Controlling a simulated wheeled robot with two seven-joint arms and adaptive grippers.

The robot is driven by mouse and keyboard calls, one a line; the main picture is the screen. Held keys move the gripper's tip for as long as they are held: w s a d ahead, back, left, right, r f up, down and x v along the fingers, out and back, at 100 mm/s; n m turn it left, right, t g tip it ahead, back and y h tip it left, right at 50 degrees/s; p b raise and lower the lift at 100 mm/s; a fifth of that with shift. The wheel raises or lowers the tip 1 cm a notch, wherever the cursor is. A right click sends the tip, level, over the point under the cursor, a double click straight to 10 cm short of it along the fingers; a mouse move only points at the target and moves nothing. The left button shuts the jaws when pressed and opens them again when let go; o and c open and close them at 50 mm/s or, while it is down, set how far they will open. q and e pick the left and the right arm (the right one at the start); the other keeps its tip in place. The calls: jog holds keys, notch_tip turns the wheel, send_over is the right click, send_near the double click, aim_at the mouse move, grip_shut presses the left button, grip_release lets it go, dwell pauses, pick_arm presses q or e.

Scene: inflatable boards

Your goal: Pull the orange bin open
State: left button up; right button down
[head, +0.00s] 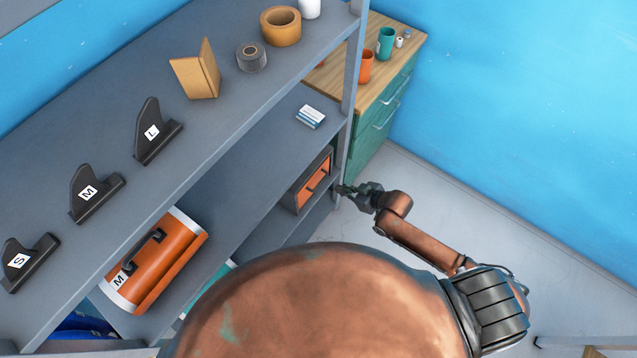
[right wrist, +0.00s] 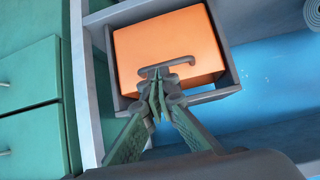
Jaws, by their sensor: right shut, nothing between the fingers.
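The orange bin (head: 318,174) sits in a grey housing on the lower shelf, with its dark handle on the front. It also shows in the right wrist view (right wrist: 180,42), with the dark bar handle (right wrist: 165,64) across its face. My right gripper (head: 344,189) is at the right of the bin in the head view. In the right wrist view its green fingers (right wrist: 157,97) are shut and empty, with their tips just below the handle in the picture. I cannot tell whether they touch the handle. My left gripper is not in view.
The grey shelf unit (head: 100,120) holds black fins marked S, M and L, tape rolls and a wooden stand. An orange roll bag (head: 160,262) lies on the lower shelf. A green cabinet (head: 385,115) stands behind the shelf post. Open floor (head: 440,190) lies to the right.

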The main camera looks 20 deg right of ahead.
aim_at(311, 182)
jog(key=shift+n+y, duration=0.3)
jog(key=shift+y, duration=0.1)
jog(key=w+a+f, duration=0.1)
jog(key=w+a, duration=0.1)
jog(key=w+a+f+b, duration=0.1)
jog(key=w+a, duration=0.1)
jog(key=w+a+f, duration=0.1)
jog(key=w+a, duration=0.1)
jog(key=a, duration=0.1)
jog(key=shift+a+b, duration=0.1)
jog(key=shift+b, duration=0.3)
